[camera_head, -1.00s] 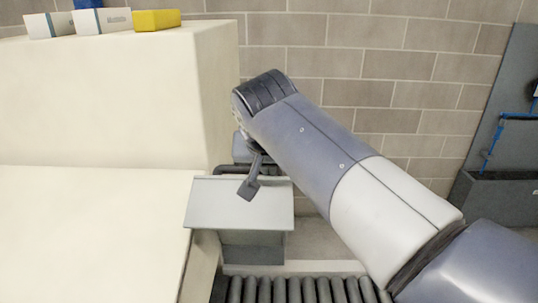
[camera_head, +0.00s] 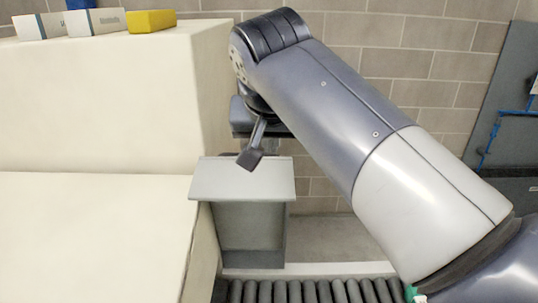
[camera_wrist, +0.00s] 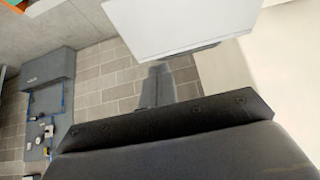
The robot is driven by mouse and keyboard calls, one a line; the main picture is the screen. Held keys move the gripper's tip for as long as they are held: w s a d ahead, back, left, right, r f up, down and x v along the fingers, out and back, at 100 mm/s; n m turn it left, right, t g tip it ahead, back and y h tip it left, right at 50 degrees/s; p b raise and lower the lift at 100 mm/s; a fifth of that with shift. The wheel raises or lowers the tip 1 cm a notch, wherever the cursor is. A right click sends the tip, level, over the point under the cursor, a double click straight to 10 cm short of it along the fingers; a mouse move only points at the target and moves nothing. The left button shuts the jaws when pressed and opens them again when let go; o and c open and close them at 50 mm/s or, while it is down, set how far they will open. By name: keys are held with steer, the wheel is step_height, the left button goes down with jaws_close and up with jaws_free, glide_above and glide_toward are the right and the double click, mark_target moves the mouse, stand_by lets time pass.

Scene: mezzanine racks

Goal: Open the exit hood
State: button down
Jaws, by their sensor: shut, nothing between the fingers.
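The exit hood is a grey box (camera_head: 248,238) with a pale grey flap (camera_head: 240,181) at its top, standing beside the cream housing above the rollers. The flap reaches out from the box, tilted, with the box front showing below it. My gripper (camera_head: 250,158) is shut and empty, its dark tip overlapping the flap's far edge in the head view. In the wrist view, my gripper's fingers (camera_wrist: 158,85) point up toward a pale panel (camera_wrist: 190,25), which looks like the flap. I cannot tell whether they touch it.
A cream housing (camera_head: 75,225) fills the left, with white boxes (camera_head: 95,22) and a yellow box (camera_head: 152,21) on top. A roller conveyor (camera_head: 310,291) runs along the bottom. A brick wall (camera_head: 420,60) stands behind, with a grey panel with blue pipes (camera_head: 515,130) at right.

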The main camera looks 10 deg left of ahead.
mark_target(271, 160)
steer(key=shift+s+a+r, duration=0.1)
steer(key=shift+s+r, duration=0.1)
steer(key=shift+r, duration=0.15)
steer(key=shift+s+d+r, duration=0.2)
steer(key=shift+s+r, duration=0.25)
steer(key=shift+r, duration=0.05)
steer(key=shift+p+x, duration=0.5)
steer(key=shift+x, duration=2.95)
steer(key=shift+w+r, duration=0.2)
